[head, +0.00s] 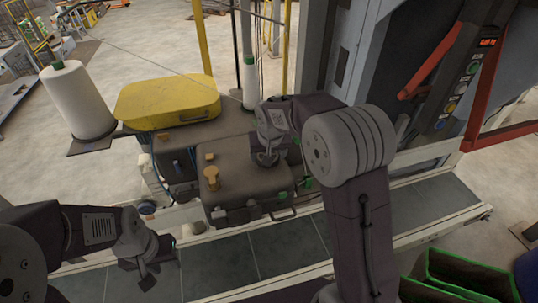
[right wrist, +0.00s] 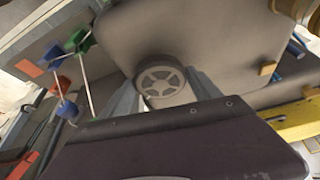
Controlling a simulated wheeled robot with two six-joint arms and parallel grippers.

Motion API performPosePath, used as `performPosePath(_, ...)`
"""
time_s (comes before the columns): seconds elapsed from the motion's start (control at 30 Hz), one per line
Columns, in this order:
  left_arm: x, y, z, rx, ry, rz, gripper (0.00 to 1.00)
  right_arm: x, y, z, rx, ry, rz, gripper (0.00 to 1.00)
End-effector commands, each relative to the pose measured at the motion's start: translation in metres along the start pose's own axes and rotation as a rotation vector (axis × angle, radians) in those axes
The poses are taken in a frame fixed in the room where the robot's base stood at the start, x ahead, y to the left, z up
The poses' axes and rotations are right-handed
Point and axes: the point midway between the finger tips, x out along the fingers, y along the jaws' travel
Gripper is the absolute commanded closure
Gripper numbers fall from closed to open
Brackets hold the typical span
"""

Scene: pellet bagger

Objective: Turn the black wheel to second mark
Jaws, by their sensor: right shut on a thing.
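The wheel (right wrist: 161,82) is a small round spoked handwheel, looking grey in the right wrist view, on the face of a dark grey machine housing (right wrist: 220,40). My right gripper (right wrist: 163,88) has one finger on each side of its rim and is shut on it. In the head view my right gripper (head: 266,157) is over the top of the housing (head: 235,178) and largely hides the wheel. I cannot make out any marks around the wheel. My left gripper (head: 156,266) is open and empty above the grey conveyor bed at the lower left.
A yellow cover (head: 166,102) and a white thread cone (head: 76,100) stand behind and left of the housing. A control panel with a red frame (head: 480,90) is at right. Green crates (head: 460,275) stand lower right.

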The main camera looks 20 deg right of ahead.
Motion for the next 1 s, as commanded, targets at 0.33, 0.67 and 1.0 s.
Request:
performPosePath(0.33, 0.016, 0.000, 0.002, 0.000, 0.000, 0.000, 0.64, 0.001, -0.004, -0.003, 0.300, 0.009, 0.121, 0.68)
performPosePath(0.67, 0.019, 0.000, 0.002, 0.000, 0.000, 0.000, 0.64, 0.000, -0.006, -0.005, 0.592, 0.007, 0.241, 0.68)
performPosePath(1.0, 0.008, 0.000, 0.001, 0.000, 0.000, 0.000, 0.64, -0.002, -0.007, -0.007, 0.857, 0.005, 0.351, 0.68)
